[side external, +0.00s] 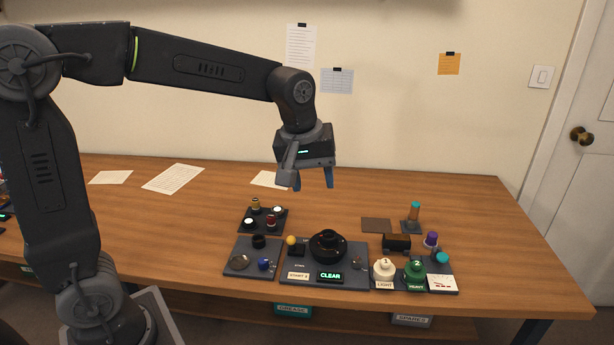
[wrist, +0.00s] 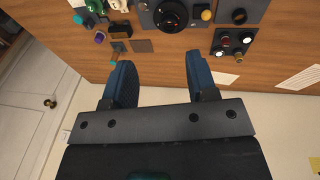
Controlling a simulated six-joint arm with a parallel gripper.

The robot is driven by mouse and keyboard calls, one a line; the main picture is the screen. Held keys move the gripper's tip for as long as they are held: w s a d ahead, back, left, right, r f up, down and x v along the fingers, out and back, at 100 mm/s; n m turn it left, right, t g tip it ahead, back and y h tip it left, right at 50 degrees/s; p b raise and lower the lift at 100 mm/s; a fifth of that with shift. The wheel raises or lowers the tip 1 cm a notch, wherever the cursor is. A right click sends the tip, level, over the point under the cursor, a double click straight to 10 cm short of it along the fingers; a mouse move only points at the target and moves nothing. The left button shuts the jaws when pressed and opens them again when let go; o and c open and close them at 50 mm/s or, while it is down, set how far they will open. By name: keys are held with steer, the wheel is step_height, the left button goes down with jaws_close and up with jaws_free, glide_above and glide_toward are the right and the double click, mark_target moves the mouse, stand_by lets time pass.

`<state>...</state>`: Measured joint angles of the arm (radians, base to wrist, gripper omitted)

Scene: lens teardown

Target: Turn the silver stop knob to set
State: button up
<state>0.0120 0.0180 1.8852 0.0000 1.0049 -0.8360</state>
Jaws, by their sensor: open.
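A small silver piece (side external: 357,264) sits on the central dark panel (side external: 345,283), right of the black round lens (side external: 327,246). It looks like the stop knob, but it is too small to read its setting. A lit sign reading CLEAR (side external: 330,276) stands at the panel's front. My gripper (side external: 312,182) is open and empty, high above the table behind the panel. Its two blue fingers (wrist: 160,62) are spread apart in the wrist view.
A yellow ball-topped knob (side external: 291,240) is left of the lens. A left tray (side external: 232,254) holds a silver ring. A small rack (side external: 246,230) with several parts stands behind. White and green pieces (side external: 384,269) and a teal-topped post (side external: 414,211) are right. The table's back is mostly clear.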

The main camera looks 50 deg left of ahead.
steer(key=shift+s+r+m, duration=0.25)
steer(key=shift+s+m, duration=0.05)
steer(key=shift+s, duration=0.3)
steer(key=n+g, duration=0.3)
steer(key=n, duration=1.5)
glide_above(357, 260)
step_height(357, 260, down, 16)
step_height(357, 260, down, 13)
steer(key=shift+w+r, duration=0.1)
steer(key=shift+c, duration=0.3)
steer(key=c, duration=0.9)
